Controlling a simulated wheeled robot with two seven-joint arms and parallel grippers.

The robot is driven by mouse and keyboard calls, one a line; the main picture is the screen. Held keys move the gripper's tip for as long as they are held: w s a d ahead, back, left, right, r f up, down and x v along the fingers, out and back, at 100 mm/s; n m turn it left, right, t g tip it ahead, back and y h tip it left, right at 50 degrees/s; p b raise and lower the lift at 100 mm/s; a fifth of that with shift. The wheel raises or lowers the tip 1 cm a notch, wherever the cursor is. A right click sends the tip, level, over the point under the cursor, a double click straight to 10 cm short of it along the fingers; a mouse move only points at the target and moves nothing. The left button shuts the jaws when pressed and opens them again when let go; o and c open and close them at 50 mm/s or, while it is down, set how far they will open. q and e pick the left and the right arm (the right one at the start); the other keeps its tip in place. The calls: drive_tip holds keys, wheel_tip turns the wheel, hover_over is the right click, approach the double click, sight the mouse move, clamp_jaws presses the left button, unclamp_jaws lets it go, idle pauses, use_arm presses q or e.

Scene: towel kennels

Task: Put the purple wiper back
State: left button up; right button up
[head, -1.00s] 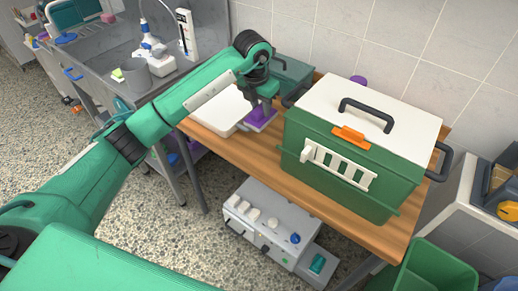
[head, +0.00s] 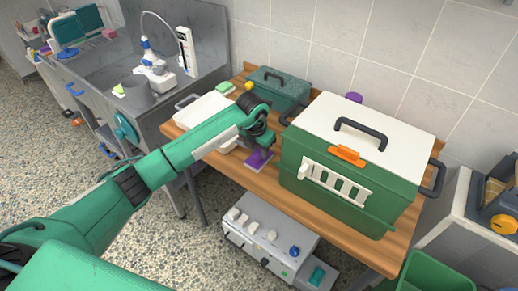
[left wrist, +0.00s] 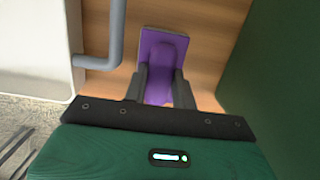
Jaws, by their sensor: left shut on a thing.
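The purple wiper (head: 259,161) is at the wooden table top, between the white lidded tray and the green kennel box. In the left wrist view the purple wiper (left wrist: 163,58) shows between the two dark fingers. My left gripper (head: 264,145) is shut on it from above; the same gripper (left wrist: 161,88) fills the lower part of the wrist view. I cannot tell whether the wiper touches the wood. My right gripper is not in view.
The green kennel box (head: 340,200) with a white lid stands close to the right of my gripper. A white tray (head: 205,108) with a grey handle is close on the left. A dark green case (head: 277,88) stands behind. A sink (head: 135,110) is further left.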

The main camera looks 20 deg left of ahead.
sight(255, 154)
use_arm(q)
drive_tip(key=shift+f, duration=0.1)
drive_tip(key=o, duration=1)
drive_tip(key=shift+o, duration=0.2)
wheel_tip(255, 154, up, 12)
drive_tip(key=s+b, duration=0.1)
drive_tip(key=b, duration=0.2)
drive_tip(key=shift+s+a, duration=0.35)
